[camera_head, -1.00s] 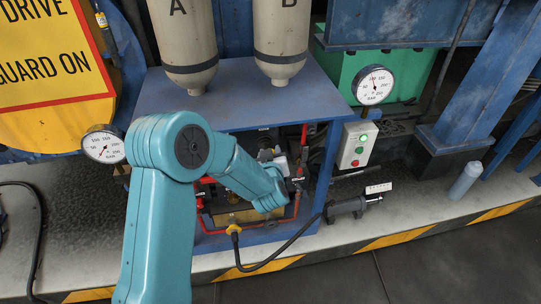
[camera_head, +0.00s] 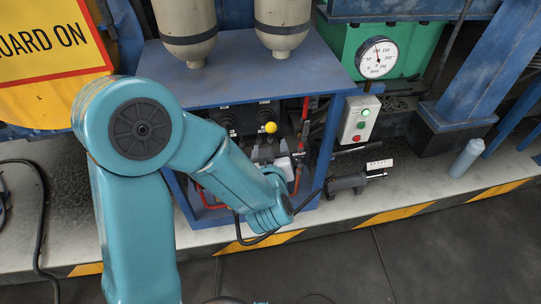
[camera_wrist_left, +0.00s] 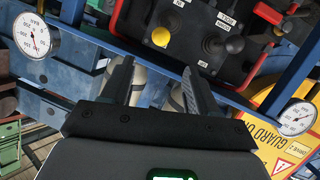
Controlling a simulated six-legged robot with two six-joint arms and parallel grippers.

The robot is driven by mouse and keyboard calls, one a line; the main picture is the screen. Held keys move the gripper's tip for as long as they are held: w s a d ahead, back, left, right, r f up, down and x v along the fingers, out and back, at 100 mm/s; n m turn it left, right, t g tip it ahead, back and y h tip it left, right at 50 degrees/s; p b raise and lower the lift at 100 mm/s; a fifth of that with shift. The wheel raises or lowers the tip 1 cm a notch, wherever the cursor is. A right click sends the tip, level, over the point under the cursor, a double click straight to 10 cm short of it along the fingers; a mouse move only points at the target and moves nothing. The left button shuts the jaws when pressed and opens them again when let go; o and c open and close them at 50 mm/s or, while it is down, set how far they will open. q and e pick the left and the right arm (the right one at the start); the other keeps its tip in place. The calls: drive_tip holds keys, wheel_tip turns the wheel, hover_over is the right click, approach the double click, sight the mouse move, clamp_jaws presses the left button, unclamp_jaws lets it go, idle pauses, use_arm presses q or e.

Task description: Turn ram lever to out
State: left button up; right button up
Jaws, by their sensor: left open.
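A control panel (camera_wrist_left: 195,15) shows upside down at the top of the left wrist view, with a yellow-knobbed lever (camera_wrist_left: 161,37), a black-knobbed lever (camera_wrist_left: 212,45) and small labels. I cannot tell which lever is the ram lever. In the head view the yellow knob (camera_head: 270,127) stands under the blue table top; the black knob cannot be made out. My left gripper (camera_wrist_left: 157,82) is open and empty in the wrist view, its dark fingers apart and short of the knobs. In the head view my left gripper (camera_head: 268,153) is small and partly hidden, just below the yellow knob. My right gripper is not in view.
The blue table top (camera_head: 245,70) overhangs the panel. Red pipes (camera_head: 304,120) flank its opening. A button box (camera_head: 360,120) and a dial gauge (camera_head: 377,58) stand to the right. A black cable (camera_head: 312,198) runs near my wrist. The floor in front is clear.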

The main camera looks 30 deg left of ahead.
use_arm(q)
drive_tip(key=shift+b+v, duration=1.3)
drive_tip(key=shift+b, duration=0.05)
drive_tip(key=s+d+f+m+g+h+p, duration=0.1)
drive_tip(key=s+f+m+g+h+p, duration=0.15)
drive_tip(key=f, duration=0.65)
drive_tip(key=s+d+f+m+g+h+p, duration=0.1)
drive_tip(key=f+m+g+h+p, duration=0.15)
drive_tip(key=f, duration=0.65)
drive_tip(key=s+d+f+m+g+h, duration=0.1)
drive_tip(key=s+d+f+g+h, duration=0.2)
drive_tip(key=s+d, duration=0.3)
drive_tip(key=s+d+f+m+g+h+p, duration=0.1)
drive_tip(key=s+d+f+g+h, duration=0.2)
drive_tip(key=s+d+f, duration=0.3)
drive_tip(key=shift+s+d+m+g+h, duration=0.3)
drive_tip(key=shift+s+d+h, duration=0.2)
